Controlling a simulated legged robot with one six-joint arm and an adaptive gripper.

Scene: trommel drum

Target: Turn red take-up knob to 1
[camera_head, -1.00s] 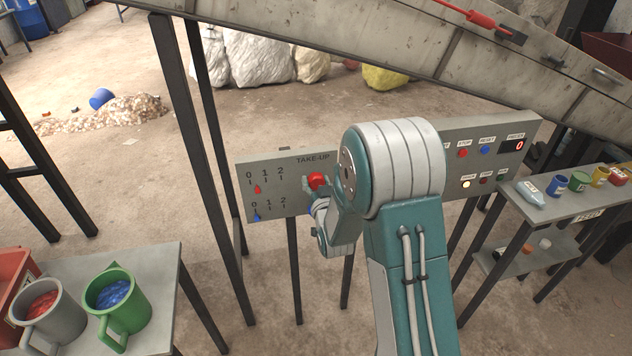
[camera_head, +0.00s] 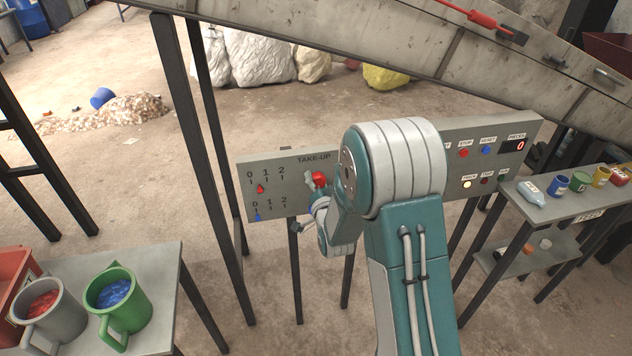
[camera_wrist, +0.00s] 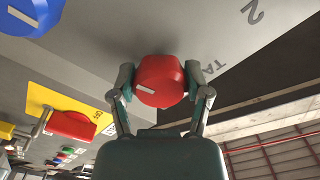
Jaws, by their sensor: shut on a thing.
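The red take-up knob (camera_head: 319,178) is on the grey control panel (camera_head: 300,205), below the TAKE-UP label. The wrist view shows it (camera_wrist: 160,80) large, with a white mark on its face. My gripper (camera_wrist: 160,82) is shut on it, one finger on each side. In the head view my arm hides part of the gripper. The upper scale reads 0, 1, 2; its red pointer (camera_head: 261,188) stands between 0 and 1. The lower scale's blue pointer (camera_head: 257,217) stands near 0.
A blue knob (camera_wrist: 32,14) sits close to the red one. The conveyor frame (camera_head: 400,55) slopes above. A table with mugs (camera_head: 118,300) stands at front left and a shelf (camera_head: 560,205) at right.

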